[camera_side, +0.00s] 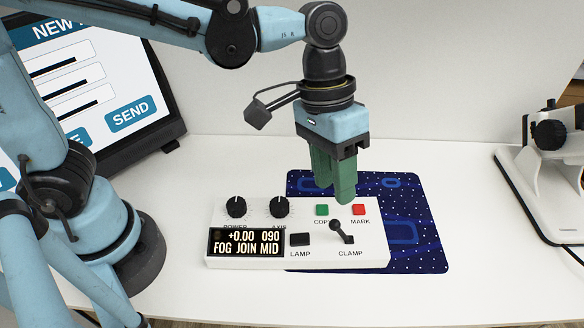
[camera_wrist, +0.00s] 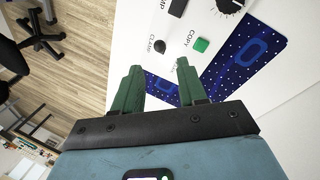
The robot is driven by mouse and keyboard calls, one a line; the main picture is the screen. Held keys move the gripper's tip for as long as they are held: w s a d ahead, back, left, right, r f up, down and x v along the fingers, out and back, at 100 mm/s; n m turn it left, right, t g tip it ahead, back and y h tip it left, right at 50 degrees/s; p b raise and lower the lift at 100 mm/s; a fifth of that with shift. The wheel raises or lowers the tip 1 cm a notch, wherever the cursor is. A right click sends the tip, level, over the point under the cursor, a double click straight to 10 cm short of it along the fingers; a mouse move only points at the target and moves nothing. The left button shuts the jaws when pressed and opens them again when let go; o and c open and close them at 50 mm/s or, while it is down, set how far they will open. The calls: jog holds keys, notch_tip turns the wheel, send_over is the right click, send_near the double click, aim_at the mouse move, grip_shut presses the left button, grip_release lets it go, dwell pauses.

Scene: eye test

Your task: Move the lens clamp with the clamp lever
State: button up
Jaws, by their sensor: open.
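The clamp lever (camera_side: 343,234) stands on the right part of the white control box, above the CLAMP label, its dark knob tilted to the upper left. It also shows in the wrist view (camera_wrist: 158,47) as a dark knob beside the CLAMP label. My gripper (camera_side: 334,195) points down above the back right part of the box, behind the lever. Its green fingers are apart with nothing between them, as the wrist view (camera_wrist: 158,80) shows. I cannot tell the exact gap between fingertips and box. The lens clamp itself is not recognisable in either view.
The control box (camera_side: 375,255) also has a green COPY button (camera_side: 322,210), a red MARK button (camera_side: 358,210), a black LAMP switch (camera_side: 301,240), two knobs and a display reading "+0.00 090 FOG JOIN MID". A blue mat (camera_side: 428,240) lies under it. A monitor (camera_side: 90,90) stands left, a white instrument (camera_side: 545,190) right.

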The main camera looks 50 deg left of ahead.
aim_at(337, 221)
jog(key=x, duration=0.8)
grip_shut()
